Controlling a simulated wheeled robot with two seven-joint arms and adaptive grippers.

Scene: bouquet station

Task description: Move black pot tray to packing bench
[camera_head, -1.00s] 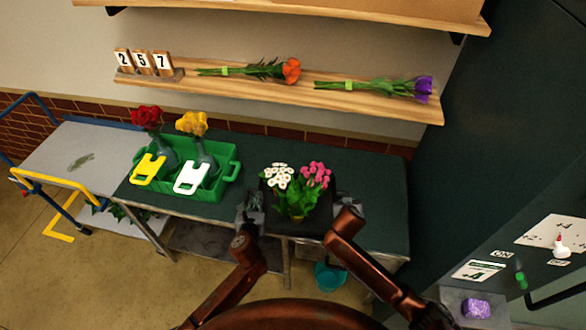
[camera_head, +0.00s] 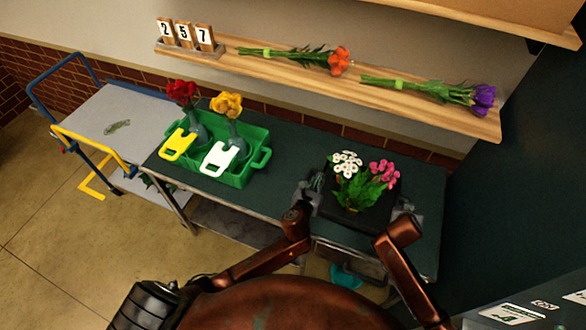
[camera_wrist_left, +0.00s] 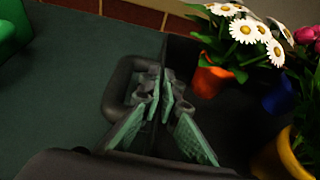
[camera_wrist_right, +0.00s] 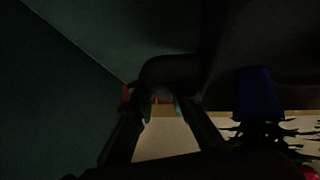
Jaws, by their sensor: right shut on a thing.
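The black pot tray (camera_head: 374,214) holds small pots with white daisies (camera_head: 347,164) and pink flowers (camera_head: 383,172). It is level, at the right part of the dark green bench top. My left gripper (camera_head: 312,186) is at its left side; in the left wrist view its fingertips (camera_wrist_left: 162,88) close in on the tray's left handle (camera_wrist_left: 112,92). My right gripper (camera_head: 403,208) is at the right side; the dark right wrist view shows its fingers (camera_wrist_right: 162,108) shut at the tray's handle (camera_wrist_right: 172,70). I cannot tell whether the tray touches the bench.
A green crate (camera_head: 232,178) with red and yellow flowers and two tags stands left on the green-topped bench (camera_head: 300,150). A blue and yellow trolley (camera_head: 100,115) adjoins its left end. A wooden shelf (camera_head: 440,108) hangs behind. A teal bucket (camera_head: 346,277) is below.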

